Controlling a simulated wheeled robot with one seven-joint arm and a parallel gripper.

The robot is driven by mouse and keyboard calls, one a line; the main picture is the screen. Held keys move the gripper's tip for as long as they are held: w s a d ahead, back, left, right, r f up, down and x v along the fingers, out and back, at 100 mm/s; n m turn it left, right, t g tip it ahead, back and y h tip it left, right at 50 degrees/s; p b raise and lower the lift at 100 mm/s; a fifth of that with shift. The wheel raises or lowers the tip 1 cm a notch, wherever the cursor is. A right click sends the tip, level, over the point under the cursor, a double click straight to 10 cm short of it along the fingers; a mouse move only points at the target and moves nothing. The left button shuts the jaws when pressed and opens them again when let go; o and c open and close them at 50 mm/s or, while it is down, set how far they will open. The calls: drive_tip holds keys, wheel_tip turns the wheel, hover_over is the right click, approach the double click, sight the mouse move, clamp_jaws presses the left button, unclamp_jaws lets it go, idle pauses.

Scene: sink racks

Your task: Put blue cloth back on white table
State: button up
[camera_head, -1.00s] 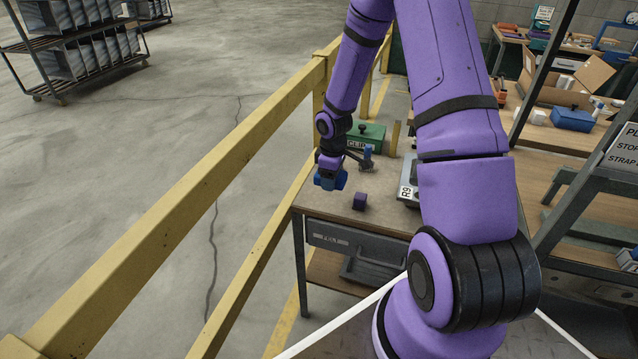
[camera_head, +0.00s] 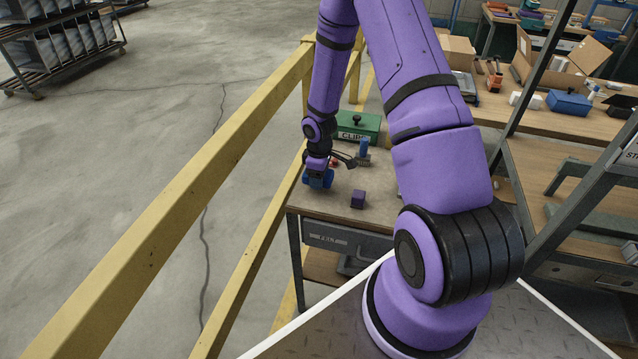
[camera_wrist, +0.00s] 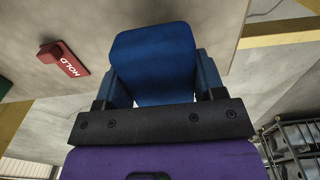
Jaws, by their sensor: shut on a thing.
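A blue cloth (camera_wrist: 152,55), folded into a rounded block, is between the fingers of my gripper in the wrist view. My gripper (camera_head: 318,180) is shut on it, at the left edge of a tan-topped table (camera_head: 385,180) with a grey drawer. In the head view the blue at the gripper is small, and cloth and fingers are hard to tell apart. I cannot tell whether the cloth touches the tabletop. No clearly white tabletop shows.
On the tan table are a purple cube (camera_head: 358,199), a green clip box (camera_head: 360,126) and a red HOLD tag (camera_wrist: 64,58). A yellow railing (camera_head: 190,190) runs along the left. A bench (camera_head: 520,115) with boxes and a blue case (camera_head: 569,103) stands at right. My arm hides part of the table.

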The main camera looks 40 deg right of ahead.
drive_tip(key=shift+f, duration=1.6)
drive_tip(key=shift+f, duration=0.1)
drive_tip(key=o, duration=1)
drive_tip(key=shift+o, duration=0.2)
